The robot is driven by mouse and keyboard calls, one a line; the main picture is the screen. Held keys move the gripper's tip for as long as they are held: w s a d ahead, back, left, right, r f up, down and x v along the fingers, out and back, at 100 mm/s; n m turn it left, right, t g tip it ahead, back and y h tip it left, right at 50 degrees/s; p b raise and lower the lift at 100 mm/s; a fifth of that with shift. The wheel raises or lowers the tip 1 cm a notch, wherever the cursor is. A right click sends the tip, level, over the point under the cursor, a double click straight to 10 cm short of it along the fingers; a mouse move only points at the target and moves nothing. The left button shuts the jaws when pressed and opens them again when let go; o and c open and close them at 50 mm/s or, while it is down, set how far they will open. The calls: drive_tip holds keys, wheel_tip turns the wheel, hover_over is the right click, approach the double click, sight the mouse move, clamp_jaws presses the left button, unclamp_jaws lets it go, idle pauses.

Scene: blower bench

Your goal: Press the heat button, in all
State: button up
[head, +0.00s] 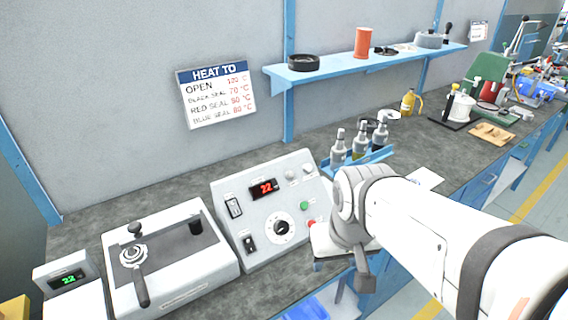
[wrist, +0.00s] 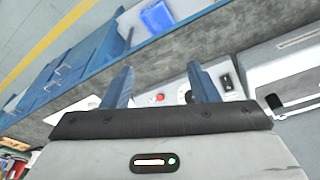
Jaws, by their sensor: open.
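The sloped control box (head: 232,186) stands on the bench in the head view, with a red display reading 22 (head: 264,188). It has a dial (head: 281,228), a green button (head: 304,206), a red button (head: 311,222) and two dark switches. I cannot read which is labelled heat. In the wrist view the red button (wrist: 159,98) shows between the fingers and the dial is partly hidden by the right finger. My gripper (wrist: 162,80) is open and empty, apart from the panel. In the head view my arm hides the box's right front corner.
A white unit with a lever (head: 142,285) stands left of the box, beside a small display reading 22 (head: 66,279). Bottles in a blue rack (head: 374,159) stand behind my arm. A blue shelf (head: 350,70) and a HEAT TO sign (head: 216,94) are on the wall.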

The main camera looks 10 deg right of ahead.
clamp_jaws()
idle(0.3)
idle(1.2)
